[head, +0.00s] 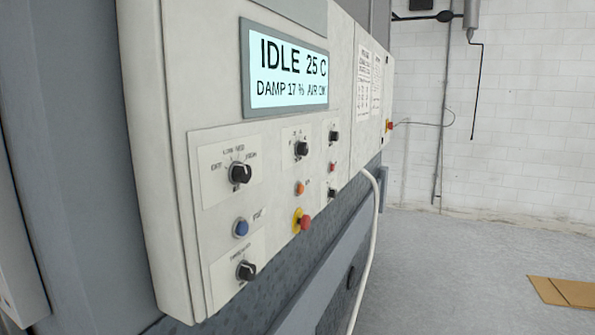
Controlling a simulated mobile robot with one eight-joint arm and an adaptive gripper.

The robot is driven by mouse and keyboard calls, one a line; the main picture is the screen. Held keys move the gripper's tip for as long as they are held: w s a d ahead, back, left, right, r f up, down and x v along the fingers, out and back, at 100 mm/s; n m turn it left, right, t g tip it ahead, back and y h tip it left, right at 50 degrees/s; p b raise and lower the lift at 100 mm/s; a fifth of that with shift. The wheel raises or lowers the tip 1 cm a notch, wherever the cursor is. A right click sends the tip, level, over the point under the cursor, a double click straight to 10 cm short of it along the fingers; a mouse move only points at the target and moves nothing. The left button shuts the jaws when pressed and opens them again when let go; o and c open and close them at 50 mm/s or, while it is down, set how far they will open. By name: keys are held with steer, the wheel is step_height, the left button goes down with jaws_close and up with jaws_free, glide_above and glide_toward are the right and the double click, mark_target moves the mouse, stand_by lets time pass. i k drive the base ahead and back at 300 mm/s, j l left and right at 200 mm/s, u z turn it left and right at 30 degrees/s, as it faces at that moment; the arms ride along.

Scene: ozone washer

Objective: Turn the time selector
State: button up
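A light grey control panel fills the middle left of the head view. It bears several black rotary knobs. A large left knob (240,173) has labelled positions around it. A second knob (301,148) sits on the middle plate with small marks. A third knob (334,136) sits at the right, and a fourth knob (246,270) is at the lower left. A small dark knob or button (332,193) is at the lower right. The labels are too small to tell which one is the time selector. My gripper is not in view.
A lit display (288,82) reads IDLE 25 C. A blue button (241,228), an orange button (300,188) and a red emergency stop (304,222) share the panel. A white hose (372,240) hangs at its right. Floor to the right is clear except for cardboard (562,292).

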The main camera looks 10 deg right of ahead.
mark_target(300, 148)
steer(key=i+l+u, duration=0.1)
steer(key=l+u, duration=0.15)
steer(key=i+l+u, duration=0.1)
steer(key=l+u, duration=0.4)
steer(key=l, duration=0.2)
steer(key=k+l+z, duration=0.15)
steer(key=l, duration=0.35)
steer(key=k+l+z, duration=0.1)
steer(key=l, duration=0.45)
steer(key=k+l+z, duration=0.15)
steer(key=l, duration=0.4)
steer(key=l+z, duration=0.1)
steer(key=l, duration=0.45)
